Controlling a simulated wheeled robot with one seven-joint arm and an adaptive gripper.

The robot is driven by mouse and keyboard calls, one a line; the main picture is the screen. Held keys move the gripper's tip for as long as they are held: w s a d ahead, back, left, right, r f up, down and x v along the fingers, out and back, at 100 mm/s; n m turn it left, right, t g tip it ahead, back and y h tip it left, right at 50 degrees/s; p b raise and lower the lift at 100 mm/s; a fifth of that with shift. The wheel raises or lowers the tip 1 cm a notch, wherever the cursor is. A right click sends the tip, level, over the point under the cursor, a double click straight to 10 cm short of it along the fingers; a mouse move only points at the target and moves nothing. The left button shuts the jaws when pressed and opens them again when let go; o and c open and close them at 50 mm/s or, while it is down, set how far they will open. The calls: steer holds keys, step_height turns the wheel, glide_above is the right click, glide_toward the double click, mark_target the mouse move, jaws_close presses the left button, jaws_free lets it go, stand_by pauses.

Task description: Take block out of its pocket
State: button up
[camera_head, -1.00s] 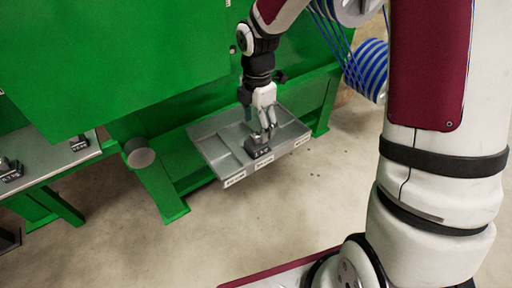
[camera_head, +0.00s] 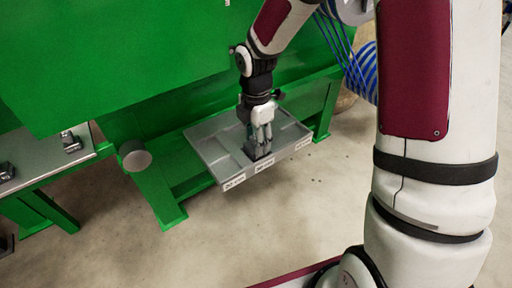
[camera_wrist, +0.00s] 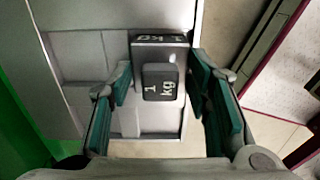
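The block is a dark grey weight marked "1 kg" with a raised top knob (camera_wrist: 160,82). It sits in a compartment at the front of the grey tray (camera_head: 210,150). In the head view the block (camera_head: 262,158) is mostly hidden by my fingers. My gripper (camera_head: 261,147) points down over it. In the wrist view the green-padded fingers stand on either side of the block, with visible gaps to the knob. The gripper is open. Whether a finger touches the wider base is unclear.
The tray has low dividers and white labels along its front edge. A green machine (camera_head: 130,60) rises behind it. A grey side table (camera_head: 45,160) at left carries dark blocks (camera_head: 71,142). Blue cable coils (camera_head: 366,70) hang at right. The floor in front is clear.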

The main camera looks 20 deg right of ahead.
jaws_close()
steer(key=shift+r, duration=0.1)
steer(key=shift+w+r+p, duration=0.1)
steer(key=shift+r+p, duration=1)
steer(key=shift+r, duration=0.5)
steer(key=shift+s+r, duration=0.2)
steer(key=shift+r, duration=0.05)
steer(key=s+r+p, duration=0.1)
steer(key=s, duration=1.4)
steer(key=shift+s+d, duration=0.3)
steer(key=shift+d, duration=0.05)
